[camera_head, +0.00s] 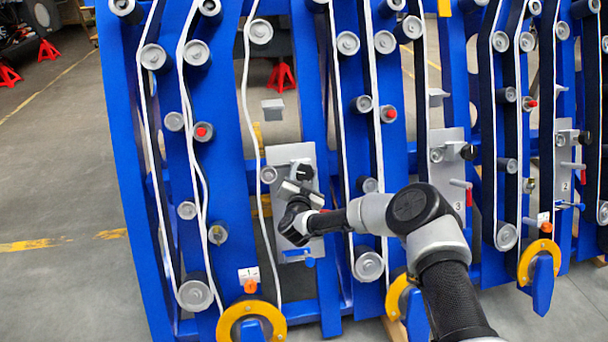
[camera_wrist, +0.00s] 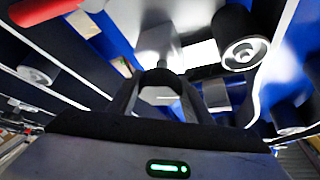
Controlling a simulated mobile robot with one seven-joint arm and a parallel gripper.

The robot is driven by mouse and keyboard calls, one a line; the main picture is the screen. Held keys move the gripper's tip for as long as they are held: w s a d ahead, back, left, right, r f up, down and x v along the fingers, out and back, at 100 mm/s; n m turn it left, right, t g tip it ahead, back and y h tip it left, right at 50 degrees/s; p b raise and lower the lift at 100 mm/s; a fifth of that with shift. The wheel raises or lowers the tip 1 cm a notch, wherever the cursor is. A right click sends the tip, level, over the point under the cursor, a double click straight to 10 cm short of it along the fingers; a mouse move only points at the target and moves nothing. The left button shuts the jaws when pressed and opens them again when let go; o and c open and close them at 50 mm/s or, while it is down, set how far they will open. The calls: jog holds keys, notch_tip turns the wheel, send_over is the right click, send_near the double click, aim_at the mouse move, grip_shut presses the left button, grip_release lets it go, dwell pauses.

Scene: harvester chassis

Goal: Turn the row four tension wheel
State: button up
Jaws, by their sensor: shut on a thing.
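A grey panel (camera_head: 283,157) on the blue frame, left of centre in the head view, carries a black knob (camera_head: 304,172), which I take to be the tension wheel. No row number is visible on this panel. My gripper (camera_head: 298,192) is at the panel, just below and over the knob, partly hiding it. In the wrist view my fingers (camera_wrist: 160,100) are shut on a dark rounded knob (camera_wrist: 160,80) at the picture's middle. The knob's far side is hidden.
A red handle (camera_wrist: 45,10) and a roller (camera_wrist: 243,52) flank the fingers. Several rollers and white belts run down the blue frame. Another panel (camera_head: 447,172) marked 3 stands right. Yellow rings (camera_head: 251,321) stick out at the bottom. Open floor (camera_head: 65,190) lies left.

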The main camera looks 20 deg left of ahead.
jog(key=m+h, duration=0.2)
jog(key=m, duration=0.1)
jog(key=m+g+h, duration=0.1)
jog(key=m+h, duration=0.1)
jog(key=m, duration=0.2)
jog(key=shift+m+g, duration=0.3)
dwell(0.3)
jog(key=o, duration=1.1)
jog(key=shift+c, duration=0.2)
jog(key=a+p+v, duration=0.1)
jog(key=p+v, duration=0.3)
jog(key=v, duration=1.3)
jog(key=shift+s+d+r, duration=0.15)
jog(key=shift+d, duration=0.35)
